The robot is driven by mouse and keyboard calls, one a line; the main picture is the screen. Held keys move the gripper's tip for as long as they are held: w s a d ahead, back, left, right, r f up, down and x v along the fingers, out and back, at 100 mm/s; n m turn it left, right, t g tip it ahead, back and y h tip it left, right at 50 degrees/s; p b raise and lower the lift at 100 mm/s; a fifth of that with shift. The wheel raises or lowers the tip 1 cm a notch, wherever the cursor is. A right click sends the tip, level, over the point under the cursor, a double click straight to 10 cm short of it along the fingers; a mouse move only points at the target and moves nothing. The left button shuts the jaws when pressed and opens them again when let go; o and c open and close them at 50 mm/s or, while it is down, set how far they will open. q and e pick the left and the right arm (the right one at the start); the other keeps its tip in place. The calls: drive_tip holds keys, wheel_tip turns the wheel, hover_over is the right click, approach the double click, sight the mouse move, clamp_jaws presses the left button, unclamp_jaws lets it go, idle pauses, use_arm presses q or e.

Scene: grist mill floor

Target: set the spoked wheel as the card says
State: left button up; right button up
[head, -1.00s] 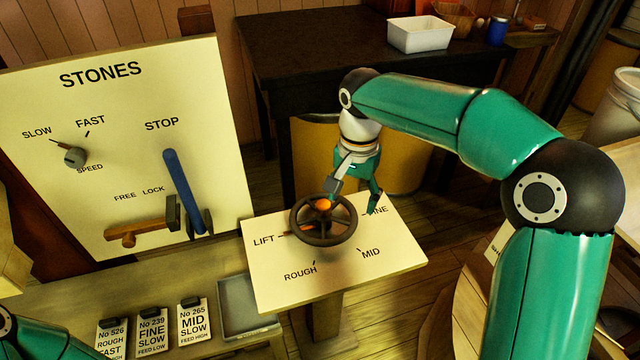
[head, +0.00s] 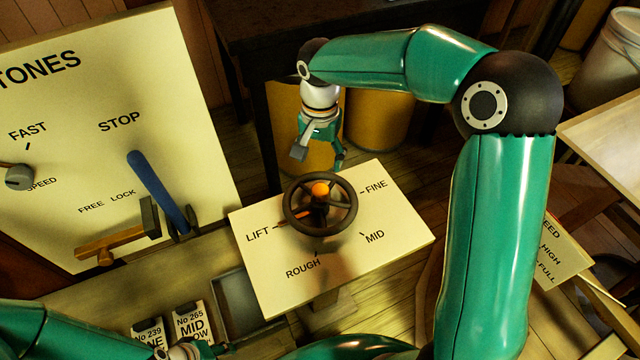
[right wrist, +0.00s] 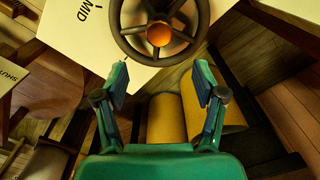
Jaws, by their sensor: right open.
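The dark spoked wheel (head: 345,222) with an orange hub knob stands on a cream panel (head: 262,283) marked LIFT, ROUGH, MID and FINE. An orange pointer (head: 281,226) beneath the rim points at LIFT. My right gripper (head: 319,157) is open and empty just beyond the wheel's far rim, apart from it. In the right wrist view the wheel (right wrist: 160,57) lies ahead, between and beyond the open fingers (right wrist: 160,80). My left gripper (head: 228,346) shows only partly at the bottom edge, by the cards; its fingers are unclear. The cards No 239 (head: 148,336) and No 265 (head: 188,318) are partly hidden.
The STONES board (head: 70,130) at left carries a speed knob (head: 18,177), a blue lever (head: 158,190) and a wooden free/lock handle (head: 110,246). A grey tray (head: 236,298) lies beside the cards. A sign (head: 553,262) at right is partly hidden by my arm. Yellow barrels (head: 378,122) stand behind.

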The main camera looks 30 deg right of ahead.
sight(321, 189)
wheel_tip(321, 189, down, 11)
drive_tip(key=shift+f+p, duration=0.15)
drive_tip(key=shift+p, duration=0.6)
drive_tip(key=shift+c, duration=0.3)
clamp_jaws()
drive_tip(key=shift+d, duration=0.15)
